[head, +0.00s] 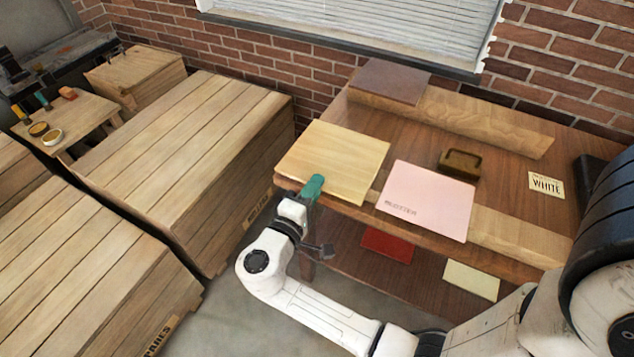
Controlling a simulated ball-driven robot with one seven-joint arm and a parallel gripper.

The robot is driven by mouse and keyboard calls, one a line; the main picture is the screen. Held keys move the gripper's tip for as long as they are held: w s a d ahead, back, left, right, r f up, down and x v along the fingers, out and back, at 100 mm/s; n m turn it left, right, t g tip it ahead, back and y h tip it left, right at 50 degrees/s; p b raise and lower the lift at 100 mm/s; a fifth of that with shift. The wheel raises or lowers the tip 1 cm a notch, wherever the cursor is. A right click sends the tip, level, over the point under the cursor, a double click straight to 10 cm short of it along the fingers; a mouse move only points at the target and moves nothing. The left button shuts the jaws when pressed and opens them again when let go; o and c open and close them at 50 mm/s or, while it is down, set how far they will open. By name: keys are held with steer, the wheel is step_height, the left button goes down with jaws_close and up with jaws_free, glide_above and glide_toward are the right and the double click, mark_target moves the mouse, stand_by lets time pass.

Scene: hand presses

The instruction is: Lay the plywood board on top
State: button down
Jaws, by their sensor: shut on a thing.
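A pale plywood board (335,152) is over the left front part of the brown table (450,112). My gripper (313,186), with teal fingers, is shut on the board's front edge. I cannot tell whether the board touches the table or is held just above it. A pink sheet marked with small lettering, which seems to read BLOTTER (428,195), lies to the right of the board at the table's front. A dark brown board (390,78) lies at the back left of the table.
A brown block with a handle (459,164) and a card reading WHITE (546,186) are on the table. A red piece (387,245) and a cream piece (471,280) lie on the shelf below. Large wooden crates (185,150) stand at left. A brick wall is behind.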

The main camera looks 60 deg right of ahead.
steer(key=a, duration=0.1)
steer(key=a+r+p, duration=0.1)
steer(key=a, duration=0.1)
steer(key=a+r, duration=0.1)
steer(key=a, duration=0.1)
steer(key=shift+r+p, duration=0.1)
steer(key=shift+p, duration=0.2)
steer(key=shift+a, duration=0.1)
